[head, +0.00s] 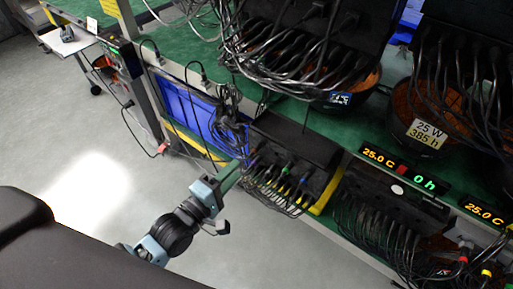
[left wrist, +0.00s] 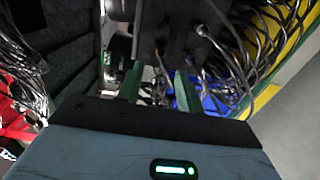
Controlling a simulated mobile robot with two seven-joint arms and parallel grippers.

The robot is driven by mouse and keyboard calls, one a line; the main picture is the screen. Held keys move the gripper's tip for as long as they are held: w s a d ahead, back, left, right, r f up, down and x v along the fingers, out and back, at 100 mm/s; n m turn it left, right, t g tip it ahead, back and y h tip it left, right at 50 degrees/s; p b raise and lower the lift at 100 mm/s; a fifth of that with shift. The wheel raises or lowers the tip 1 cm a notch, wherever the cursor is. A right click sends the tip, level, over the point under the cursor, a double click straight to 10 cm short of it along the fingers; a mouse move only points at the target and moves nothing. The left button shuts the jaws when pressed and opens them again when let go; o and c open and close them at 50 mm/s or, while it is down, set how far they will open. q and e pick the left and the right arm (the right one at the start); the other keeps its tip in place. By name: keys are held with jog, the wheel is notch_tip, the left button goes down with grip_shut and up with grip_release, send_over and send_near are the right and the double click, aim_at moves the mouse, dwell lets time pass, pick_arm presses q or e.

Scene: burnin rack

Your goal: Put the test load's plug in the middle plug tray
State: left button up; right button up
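My left gripper (head: 238,172) reaches in from the lower left to the left end of a black unit (head: 300,140) on the lower shelf. Several black cables with coloured bands run along this unit's front. In the left wrist view the two green fingers (left wrist: 158,72) stand apart, with their tips close to a black body (left wrist: 160,35). Grey and black cables show behind them, and I see nothing clearly clamped between them. I cannot tell which plug is the test load's or which part is the middle plug tray. My right gripper is not in view.
A blue bin (head: 190,112) stands left of the black unit. Cable bundles (head: 275,55) hang from the shelf above. The grey floor (head: 90,140) at left is open.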

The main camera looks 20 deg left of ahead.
aim_at(253, 151)
pick_arm(q)
jog(key=b+x, duration=0.1)
jog(key=x, duration=0.7)
jog(key=shift+w+b, duration=0.1)
jog(key=shift+b, duration=0.3)
jog(key=shift+w+d, duration=0.15)
jog(key=shift+w, duration=0.1)
jog(key=shift+p, duration=0.45)
dwell(0.8)
grip_shut()
